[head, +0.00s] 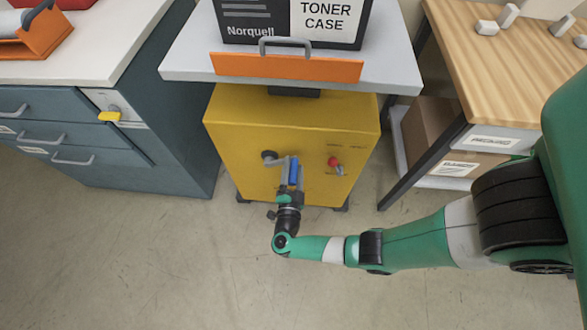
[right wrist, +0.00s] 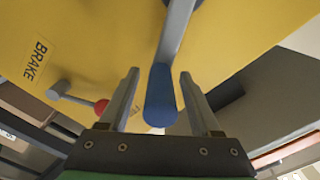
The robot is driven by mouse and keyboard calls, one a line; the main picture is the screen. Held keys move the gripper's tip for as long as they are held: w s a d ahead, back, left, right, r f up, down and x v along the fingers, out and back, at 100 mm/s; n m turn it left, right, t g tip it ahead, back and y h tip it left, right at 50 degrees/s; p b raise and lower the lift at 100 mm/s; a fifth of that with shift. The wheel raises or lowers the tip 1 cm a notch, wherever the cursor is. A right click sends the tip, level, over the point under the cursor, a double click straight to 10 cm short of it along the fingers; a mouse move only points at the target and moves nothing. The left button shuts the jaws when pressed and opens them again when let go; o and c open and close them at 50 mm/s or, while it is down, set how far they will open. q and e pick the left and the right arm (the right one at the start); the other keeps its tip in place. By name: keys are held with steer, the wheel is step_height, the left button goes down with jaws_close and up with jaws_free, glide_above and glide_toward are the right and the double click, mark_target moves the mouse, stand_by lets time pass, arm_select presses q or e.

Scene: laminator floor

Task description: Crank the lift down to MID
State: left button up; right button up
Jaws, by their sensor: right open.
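The yellow lift (head: 290,130) stands in the middle of the head view and carries a grey platform (head: 190,62). A grey crank with a blue grip (head: 293,171) is on its front face. My right gripper (head: 290,186) is at the crank. In the right wrist view the blue grip (right wrist: 161,96) lies between the two open fingers (right wrist: 160,100), with space on both sides. A brake lever with a red knob (head: 334,161) is to the right of the crank; the red knob (right wrist: 101,106) also shows in the right wrist view. My left gripper is not in view.
A black toner case (head: 270,30) sits on the platform behind an orange front strip (head: 285,67). A blue-grey drawer cabinet (head: 150,100) is on the left. A wooden bench (head: 500,70) with a cardboard box (head: 430,125) below is on the right. The floor in front is clear.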

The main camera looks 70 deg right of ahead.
jaws_close()
stand_by(1.4)
